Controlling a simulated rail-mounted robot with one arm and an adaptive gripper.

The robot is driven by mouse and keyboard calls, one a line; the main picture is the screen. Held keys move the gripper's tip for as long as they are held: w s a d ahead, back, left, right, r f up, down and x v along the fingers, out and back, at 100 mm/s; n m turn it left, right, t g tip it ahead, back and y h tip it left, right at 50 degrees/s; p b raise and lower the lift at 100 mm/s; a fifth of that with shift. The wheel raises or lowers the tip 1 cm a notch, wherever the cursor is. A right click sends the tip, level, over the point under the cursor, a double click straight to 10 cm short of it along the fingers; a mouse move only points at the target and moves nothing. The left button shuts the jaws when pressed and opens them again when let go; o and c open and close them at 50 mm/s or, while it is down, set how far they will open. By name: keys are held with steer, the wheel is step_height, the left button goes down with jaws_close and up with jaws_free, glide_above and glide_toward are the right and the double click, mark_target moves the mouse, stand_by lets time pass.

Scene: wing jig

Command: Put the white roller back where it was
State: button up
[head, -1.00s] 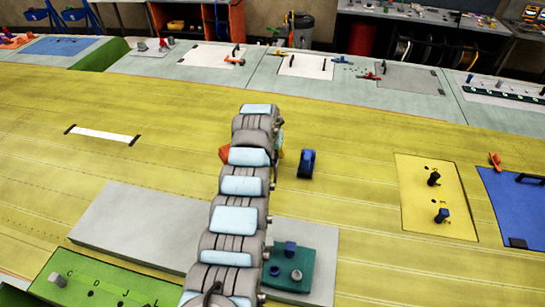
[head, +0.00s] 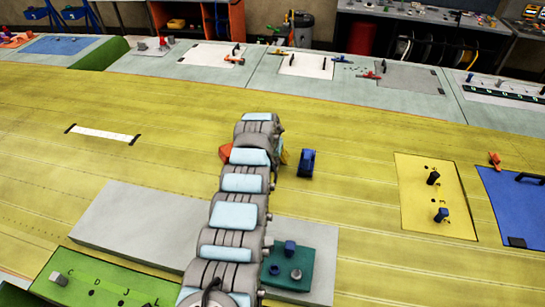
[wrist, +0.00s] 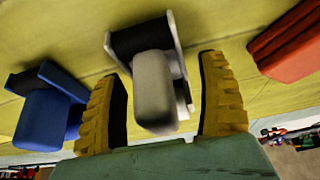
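The white roller (wrist: 153,85) stands on the yellow wing skin (wrist: 60,30) in the wrist view, a pale block with white side plates and a dark part behind. My gripper (wrist: 160,95) is open, with one ribbed yellow finger on each side of the roller's pale block and visible gaps between. In the head view my arm hides the roller and most of the gripper. A blue roller-like piece (head: 307,163) stands to the right of my arm. It also shows at the left in the wrist view (wrist: 45,115).
A red-orange piece (head: 226,152) is close by on the arm's left; it shows in the wrist view (wrist: 290,45). A white strip (head: 102,134) lies at left on the wing. A yellow panel (head: 415,210) with two pegs is at right. The wing beyond the gripper is clear.

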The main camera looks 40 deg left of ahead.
steer(key=shift+r, duration=0.25)
steer(key=shift+s+r, duration=0.15)
steer(key=shift+r, duration=0.45)
steer(key=shift+v, duration=0.9)
steer(key=b+v, duration=0.2)
steer(key=v, duration=0.6)
steer(key=shift+s+r, duration=0.2)
steer(key=shift+r, duration=0.1)
steer(key=shift+d, duration=0.1)
